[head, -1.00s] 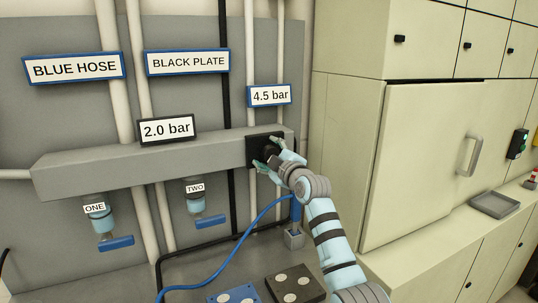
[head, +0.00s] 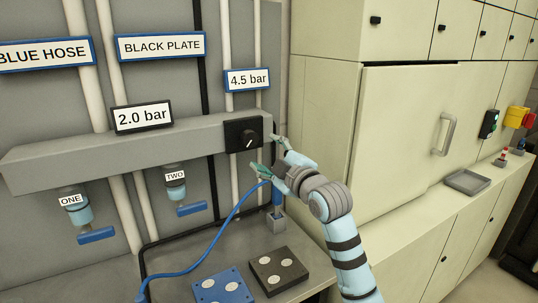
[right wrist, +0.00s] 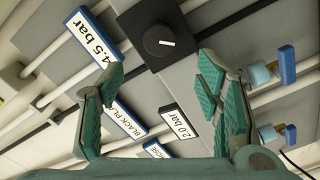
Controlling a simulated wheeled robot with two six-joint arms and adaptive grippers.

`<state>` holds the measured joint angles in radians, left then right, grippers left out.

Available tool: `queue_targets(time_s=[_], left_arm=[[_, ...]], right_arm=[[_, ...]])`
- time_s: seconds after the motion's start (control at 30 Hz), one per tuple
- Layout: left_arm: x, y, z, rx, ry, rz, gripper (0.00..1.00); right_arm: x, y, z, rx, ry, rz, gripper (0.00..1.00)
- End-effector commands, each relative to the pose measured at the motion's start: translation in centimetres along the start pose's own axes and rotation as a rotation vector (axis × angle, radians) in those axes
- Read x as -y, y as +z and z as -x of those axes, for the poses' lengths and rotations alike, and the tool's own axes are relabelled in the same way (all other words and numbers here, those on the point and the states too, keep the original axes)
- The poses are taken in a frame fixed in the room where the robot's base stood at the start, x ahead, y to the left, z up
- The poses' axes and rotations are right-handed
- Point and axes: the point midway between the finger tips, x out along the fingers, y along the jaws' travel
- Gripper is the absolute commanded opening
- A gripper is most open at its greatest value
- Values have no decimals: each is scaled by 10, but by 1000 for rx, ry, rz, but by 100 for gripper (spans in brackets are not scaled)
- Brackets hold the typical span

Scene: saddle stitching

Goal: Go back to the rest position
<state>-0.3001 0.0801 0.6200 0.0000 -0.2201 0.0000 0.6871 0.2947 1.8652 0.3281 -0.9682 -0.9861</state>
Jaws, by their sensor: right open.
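My right gripper (head: 268,155) is open and empty, a little in front of and below the black knob block (head: 243,135) at the right end of the grey manifold. It is apart from the knob. In the right wrist view the open fingers (right wrist: 158,88) frame a gap, and the round knob (right wrist: 160,42) with its white pointer mark shows beyond them. The knob sits under the 4.5 bar label (head: 248,79). The 2.0 bar sign (head: 142,117) stands on top of the manifold. My left gripper is not in view.
Valves ONE (head: 75,210) and TWO (head: 178,188) hang below the manifold with blue handles. A blue hose (head: 205,255) runs past a blue plate (head: 221,287) and a black plate (head: 278,271) on the bench. Cream cabinets (head: 400,130) and a grey tray (head: 467,182) stand at right.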

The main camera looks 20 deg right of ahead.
Motion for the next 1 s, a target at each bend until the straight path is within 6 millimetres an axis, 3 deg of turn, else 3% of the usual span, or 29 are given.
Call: queue_targets(time_s=[0.33, 0.37, 0.47, 0.57, 0.6, 0.7, 0.8, 1.0], left_arm=[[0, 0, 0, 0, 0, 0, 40], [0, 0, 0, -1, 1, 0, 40], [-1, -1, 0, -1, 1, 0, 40], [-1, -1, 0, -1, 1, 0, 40], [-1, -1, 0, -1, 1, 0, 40], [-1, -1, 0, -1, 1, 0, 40], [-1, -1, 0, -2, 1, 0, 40], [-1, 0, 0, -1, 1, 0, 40]], right_arm=[[7, 3, 1, 7, -11, -8, 59], [14, 6, 2, 15, -24, -18, 59], [62, 27, 16, 76, -108, -87, 59], [142, 62, 52, 203, -243, -215, 59], [178, 77, 75, 270, -301, -278, 59], [250, 109, 140, 452, -417, -425, 59], [298, 130, 202, 618, -489, -539, 59], [350, 150, 310, 906, -556, -701, 59]])
